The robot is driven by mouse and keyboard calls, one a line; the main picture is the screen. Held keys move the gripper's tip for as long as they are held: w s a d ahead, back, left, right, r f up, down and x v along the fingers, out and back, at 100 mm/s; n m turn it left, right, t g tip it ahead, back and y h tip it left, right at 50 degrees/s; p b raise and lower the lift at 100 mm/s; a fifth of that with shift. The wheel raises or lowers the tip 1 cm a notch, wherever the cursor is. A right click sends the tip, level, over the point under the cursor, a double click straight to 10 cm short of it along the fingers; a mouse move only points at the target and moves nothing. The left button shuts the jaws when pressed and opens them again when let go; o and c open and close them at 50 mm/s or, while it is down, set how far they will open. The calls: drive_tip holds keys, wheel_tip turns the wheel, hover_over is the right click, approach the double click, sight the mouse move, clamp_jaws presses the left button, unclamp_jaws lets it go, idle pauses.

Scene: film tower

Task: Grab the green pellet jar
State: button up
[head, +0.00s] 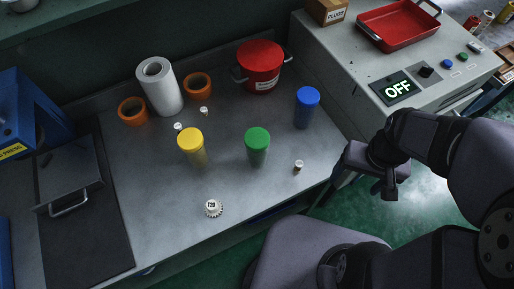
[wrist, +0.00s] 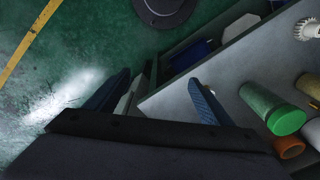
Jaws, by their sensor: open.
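The green pellet jar (head: 257,150), a clear cylinder with a green lid, stands upright on the grey bench in the head view. In the wrist view, its green lid (wrist: 286,121) and body show at the right, outside the fingers. My gripper (head: 364,180) is off the bench's right end, to the right of the jar and apart from it. In the wrist view, my gripper (wrist: 160,78) is open and empty, with floor and the bench edge between its fingers.
A yellow-lidded jar (head: 191,145) stands left of the green one, and a blue-lidded jar (head: 306,108) behind right. A small vial (head: 298,166) and a white gear-like piece (head: 213,208) are nearby. A red pot (head: 261,66) and paper roll (head: 160,87) stand behind.

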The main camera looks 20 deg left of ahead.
sight(256, 155)
drive_tip(key=w+a+f+t+y+b, duration=0.1)
drive_tip(key=w+a+f+t, duration=0.1)
drive_tip(key=w+a, duration=0.4)
drive_tip(key=w+a+f+t+y, duration=0.1)
drive_tip(key=w+a+f+t, duration=0.15)
drive_tip(key=a, duration=0.55)
drive_tip(key=a+t, duration=0.3)
drive_tip(key=a, duration=0.1)
drive_tip(key=w+a+r+t+b, duration=0.1)
drive_tip(key=a+t, duration=0.1)
drive_tip(key=a, duration=0.3)
drive_tip(key=w+a+r+t+b, duration=0.1)
drive_tip(key=a+t, duration=0.2)
drive_tip(key=a, duration=0.1)
drive_tip(key=shift+a+t+y, duration=0.15)
drive_tip(key=shift+t+y, duration=0.2)
drive_tip(key=shift+y, duration=0.05)
drive_tip(key=s+t, duration=0.1)
drive_tip(key=s, duration=0.1)
drive_tip(key=s+f+n+t, duration=0.1)
drive_tip(key=s, duration=0.2)
drive_tip(key=s+f+t, duration=0.1)
drive_tip(key=s, duration=0.1)
drive_tip(key=shift+s+d+n+b, duration=0.35)
drive_tip(key=shift+n, duration=0.05)
drive_tip(key=shift+s+d+t+y, duration=0.1)
drive_tip(key=shift+s+t+y, duration=0.4)
drive_tip(key=shift+s+t, duration=0.1)
drive_tip(key=shift+r, duration=0.1)
drive_tip(key=shift+w, duration=0.2)
